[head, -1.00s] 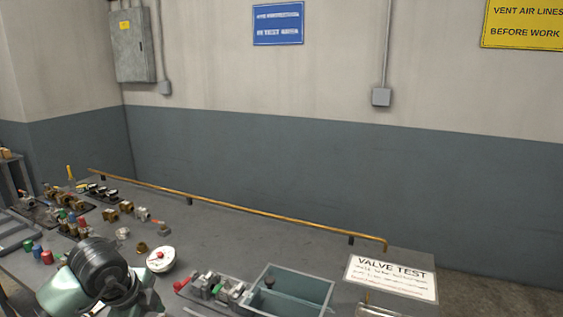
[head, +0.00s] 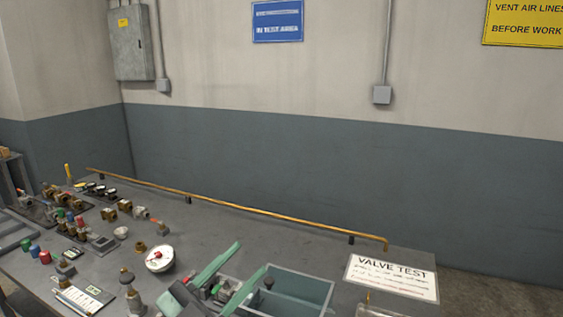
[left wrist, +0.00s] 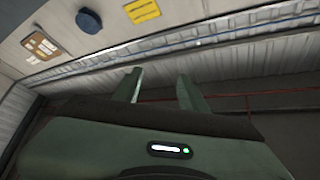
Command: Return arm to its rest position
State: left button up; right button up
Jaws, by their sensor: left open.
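My left gripper (head: 252,256) comes in from the bottom of the head view, left of centre. Its two green fingers are spread apart and point up and to the right, with nothing held between them. In the picture they overlap a group of small metal valves (head: 226,290) beside the bin; I cannot tell the height between them. In the left wrist view the open fingers (left wrist: 159,78) point toward a wall and corrugated panels, with nothing between the tips. My right gripper is not in view.
A brass rail (head: 270,213) runs along the back edge.

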pick_arm(q)
jog(key=w+a+f+n+t+y, duration=0.1)
jog(key=a+f+n+t+y, duration=0.1)
jog(key=a+f+n+y, duration=0.4)
jog(key=w+a+f+n+t+y, duration=0.1)
jog(key=a+f+n+t+y, duration=0.15)
jog(key=a+n+y, duration=0.65)
jog(key=s+a+f+n+g+y, duration=0.1)
jog(key=s+f+g+y, duration=0.15)
jog(key=f, duration=0.35)
jog(key=s+a+f+n+g+y, duration=0.1)
jog(key=s+f+g+y, duration=0.15)
jog(key=f, duration=0.25)
jog(key=s+d+f+m+g+h, duration=0.1)
jog(key=s+d+f+g+h, duration=0.1)
jog(key=s+f+g, duration=0.55)
jog(key=s+d+f+m+g+h, duration=0.15)
jog(key=s+f+g, duration=0.35)
jog(key=s+f, duration=0.9)
jog(key=f, duration=2.1)
jog(key=s+a+f+g, duration=0.2)
jog(key=s+a+f, duration=0.1)
jog(key=s+f, duration=1.3)
jog(key=shift+s, duration=0.4)
